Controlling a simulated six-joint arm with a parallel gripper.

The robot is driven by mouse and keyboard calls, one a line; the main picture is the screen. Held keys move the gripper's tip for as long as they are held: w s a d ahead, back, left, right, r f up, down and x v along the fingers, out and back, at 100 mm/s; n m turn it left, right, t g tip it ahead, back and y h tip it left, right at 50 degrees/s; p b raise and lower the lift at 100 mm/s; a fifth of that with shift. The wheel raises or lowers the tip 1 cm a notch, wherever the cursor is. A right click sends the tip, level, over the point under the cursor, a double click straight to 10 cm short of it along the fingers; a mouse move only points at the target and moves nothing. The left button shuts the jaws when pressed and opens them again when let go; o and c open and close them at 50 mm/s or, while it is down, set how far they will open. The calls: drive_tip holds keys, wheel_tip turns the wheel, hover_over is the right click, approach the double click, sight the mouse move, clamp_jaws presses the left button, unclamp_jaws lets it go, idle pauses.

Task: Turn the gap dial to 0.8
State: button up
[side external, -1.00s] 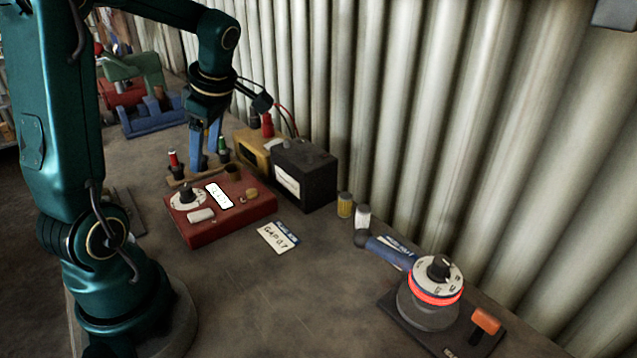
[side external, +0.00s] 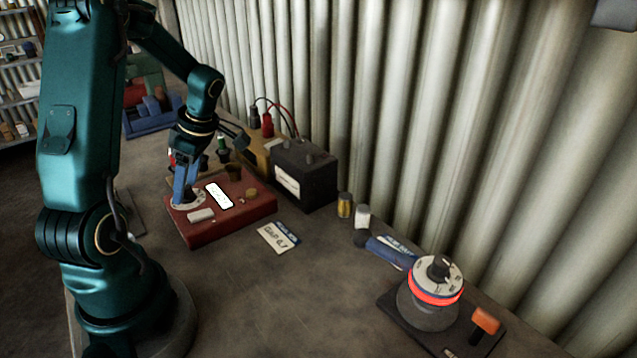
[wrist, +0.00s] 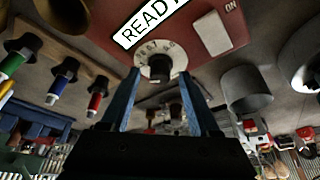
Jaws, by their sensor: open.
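The red box (side external: 235,222) on the bench has a pale round dial with a black knob (side external: 188,194) at its left corner. In the wrist view the dial's pale numbered face (wrist: 145,50) surrounds the black knob (wrist: 159,69); its numbers are too small to read surely. My gripper (side external: 184,198) is open at this dial, its blue fingers pointing down. In the wrist view my gripper's fingertips (wrist: 159,76) lie on either side of the knob. I cannot tell whether they touch it. The fingers partly hide the dial in the side view.
A white display (side external: 219,195) and a pale switch (side external: 201,215) sit on the box. A "GAP" card (side external: 279,237) lies in front. Another dial unit (side external: 436,281) with a red ring stands at the right.

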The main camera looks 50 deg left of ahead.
clamp_jaws()
drive_tip(key=m+t, duration=0.1)
drive_tip(key=m, duration=0.2)
drive_tip(key=m+t+y, duration=0.1)
drive_tip(key=m, duration=0.2)
drive_tip(key=shift+s+d+m, duration=0.1)
drive_tip(key=shift+s+m, duration=0.1)
drive_tip(key=shift+m, duration=0.1)
drive_tip(key=m+t, duration=0.2)
drive_tip(key=m, duration=0.3)
drive_tip(key=shift+s+m, duration=0.1)
drive_tip(key=shift+m, duration=0.2)
drive_tip(key=shift+t, duration=0.3)
unclamp_jaws()
drive_tip(key=shift+r, duration=0.1)
drive_tip(key=shift+v, duration=2.5)
